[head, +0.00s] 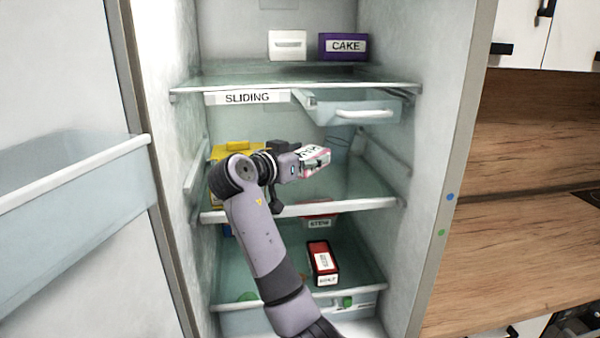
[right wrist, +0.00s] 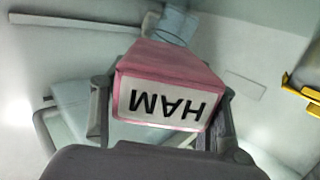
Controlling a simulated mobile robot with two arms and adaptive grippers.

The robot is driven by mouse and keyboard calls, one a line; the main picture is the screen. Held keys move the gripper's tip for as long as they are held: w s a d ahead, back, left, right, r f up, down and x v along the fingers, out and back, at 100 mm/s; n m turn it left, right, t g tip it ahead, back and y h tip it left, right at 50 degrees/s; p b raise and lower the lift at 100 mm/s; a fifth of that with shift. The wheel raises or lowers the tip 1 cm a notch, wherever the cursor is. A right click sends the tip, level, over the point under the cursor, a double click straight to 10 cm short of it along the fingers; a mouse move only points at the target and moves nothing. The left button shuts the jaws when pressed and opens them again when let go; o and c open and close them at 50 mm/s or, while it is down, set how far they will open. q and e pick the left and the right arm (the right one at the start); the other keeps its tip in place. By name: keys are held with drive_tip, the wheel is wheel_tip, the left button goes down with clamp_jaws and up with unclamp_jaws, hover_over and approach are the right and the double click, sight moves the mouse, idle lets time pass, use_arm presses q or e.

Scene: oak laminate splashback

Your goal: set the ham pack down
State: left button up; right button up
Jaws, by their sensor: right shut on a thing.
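The ham pack (right wrist: 185,62) is a pink block with a white label reading HAM, upside down in the right wrist view. It also shows in the head view (head: 312,153), over the middle glass shelf (head: 350,185). My right gripper (head: 308,162) is shut on it, with a finger on each side in the right wrist view (right wrist: 160,115). The pack appears tilted. The gap between it and the shelf is hard to judge. My left gripper is out of view.
A yellow item (head: 228,150) stands at the shelf's left, partly behind my arm. A sliding drawer (head: 365,112) hangs above on the right. A red-and-black box (head: 323,262) and a STEW container (head: 319,222) are below. The shelf's right part is clear.

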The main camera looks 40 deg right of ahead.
sight(306, 190)
drive_tip(key=shift+s+f, duration=0.2)
drive_tip(key=shift+f, duration=0.5)
drive_tip(key=shift+w+f+p, duration=0.15)
drive_tip(key=shift+f+p, duration=0.35)
drive_tip(key=shift+f, duration=0.2)
drive_tip(key=shift+w+f+p, duration=0.25)
drive_tip(key=shift+f+p, duration=0.15)
drive_tip(key=shift+f, duration=0.75)
drive_tip(key=shift+s+f, duration=0.2)
drive_tip(key=o, duration=0.9)
drive_tip(key=shift+w+f, duration=0.1)
drive_tip(key=shift+f, duration=0.05)
drive_tip(key=shift+c, duration=0.2)
drive_tip(key=shift+o, duration=1.3)
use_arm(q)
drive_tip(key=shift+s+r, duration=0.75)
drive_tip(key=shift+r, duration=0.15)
use_arm(e)
drive_tip(key=shift+o, duration=1.1)
